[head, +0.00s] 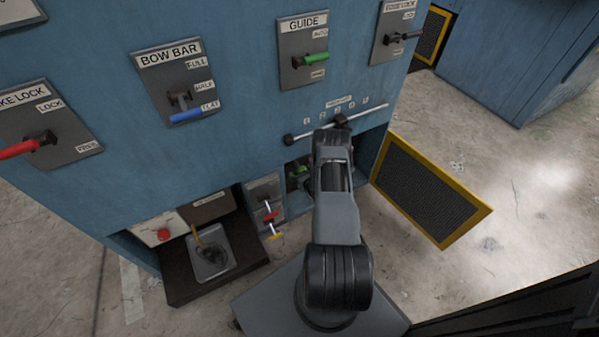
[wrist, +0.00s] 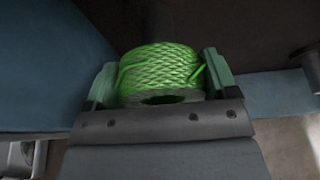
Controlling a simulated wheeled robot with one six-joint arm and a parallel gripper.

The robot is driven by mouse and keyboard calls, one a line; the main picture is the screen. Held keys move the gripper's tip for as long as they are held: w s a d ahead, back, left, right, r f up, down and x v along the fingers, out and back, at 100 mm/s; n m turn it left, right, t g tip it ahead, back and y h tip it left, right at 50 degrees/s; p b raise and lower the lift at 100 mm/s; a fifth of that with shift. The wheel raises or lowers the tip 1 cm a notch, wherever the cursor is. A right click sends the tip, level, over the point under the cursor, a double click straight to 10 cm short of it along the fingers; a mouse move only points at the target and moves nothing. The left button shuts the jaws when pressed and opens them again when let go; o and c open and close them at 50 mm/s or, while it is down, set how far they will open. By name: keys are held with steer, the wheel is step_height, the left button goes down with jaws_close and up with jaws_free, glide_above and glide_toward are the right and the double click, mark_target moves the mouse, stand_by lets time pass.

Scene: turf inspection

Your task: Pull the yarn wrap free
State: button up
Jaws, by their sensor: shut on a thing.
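The yarn wrap (wrist: 158,62) is a bright green braided winding on a dark round core, filling the middle of the wrist view. My gripper (wrist: 160,76) has one green-tipped finger on each side of it and is shut on it. In the head view, a bit of green (head: 298,172) shows in the dark opening low on the blue machine, beside my arm. My arm reaches into this opening and hides the gripper there. The far side of the wrap is hidden, and I cannot tell how it sits on what is behind it.
A yellow-framed mesh door (head: 432,190) stands open right of the opening. A slider rail (head: 335,122) runs just above it. Lever panels such as BOW BAR (head: 176,80) and GUIDE (head: 303,50) cover the blue face. A tray (head: 212,252) sits low left. Concrete floor is clear at right.

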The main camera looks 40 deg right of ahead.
steer(key=shift+s+a+p, duration=0.15)
steer(key=shift+s+p, duration=0.3)
steer(key=shift+s, duration=0.95)
steer(key=shift+s, duration=0.25)
steer(key=shift+s+a+p, duration=0.2)
steer(key=shift+s+p, duration=0.15)
steer(key=shift+s, duration=0.85)
steer(key=shift+s+a+p, duration=0.2)
steer(key=shift+s+p, duration=0.1)
steer(key=shift+s, duration=0.9)
